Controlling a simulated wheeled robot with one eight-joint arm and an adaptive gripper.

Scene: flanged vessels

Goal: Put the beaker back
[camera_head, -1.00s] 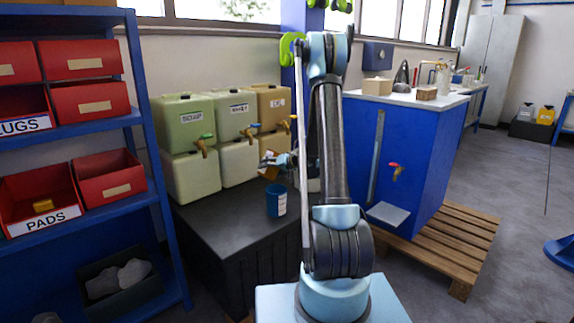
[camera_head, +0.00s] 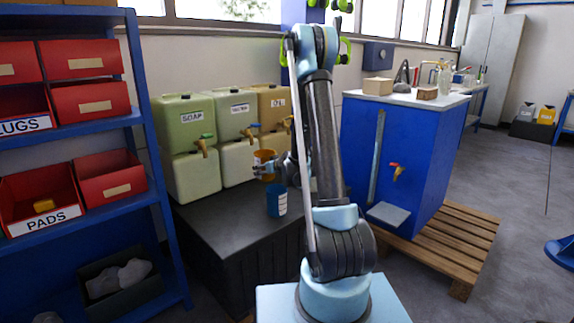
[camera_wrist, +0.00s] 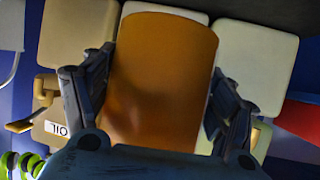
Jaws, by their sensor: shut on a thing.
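My gripper (camera_head: 272,167) is shut on an orange beaker (camera_head: 264,156) and holds it in front of the containers, above the black bench. In the wrist view, the orange beaker (camera_wrist: 160,80) fills the middle, with one finger of my gripper (camera_wrist: 162,70) on each side. Its contents cannot be made out. A blue beaker (camera_head: 276,204) with a white label stands on the black bench (camera_head: 222,226), below my gripper.
Stacked containers with taps stand along the wall: soap (camera_head: 188,118), a white one (camera_head: 236,112) and oil (camera_head: 274,103). A blue shelf (camera_head: 160,190) with red bins is at left. A blue cabinet (camera_head: 425,165) on a pallet (camera_head: 455,240) is at right.

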